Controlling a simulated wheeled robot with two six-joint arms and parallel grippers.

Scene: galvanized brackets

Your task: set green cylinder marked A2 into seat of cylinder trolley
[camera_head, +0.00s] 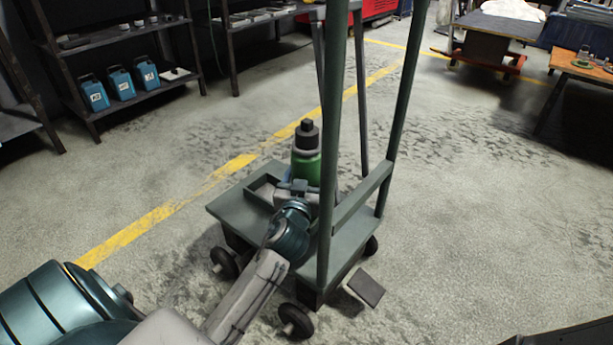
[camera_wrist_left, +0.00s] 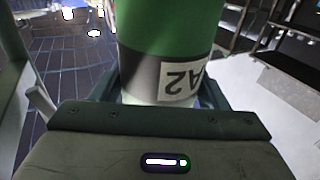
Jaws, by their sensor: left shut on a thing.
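The green cylinder (camera_head: 306,167) has a dark cap and stands about upright over the cylinder trolley (camera_head: 228,207). In the left wrist view the cylinder (camera_wrist_left: 160,35) fills the upper middle, with a white A2 label on a grey band. My left gripper (camera_head: 299,188) is shut on the cylinder, low on its body; its jaws (camera_wrist_left: 160,92) flank it in the wrist view. The seat (camera_head: 262,187) is a low-walled frame on the trolley deck, partly hidden by my left arm and gripper. I cannot tell whether the cylinder's bottom is inside it. My right gripper is out of view.
The trolley's green uprights (camera_head: 331,150) rise just right of the cylinder. Blue containers (camera_head: 121,83) stand on a dark shelf at the back left. A wooden table (camera_head: 585,68) is at the far right. Open floor surrounds the trolley.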

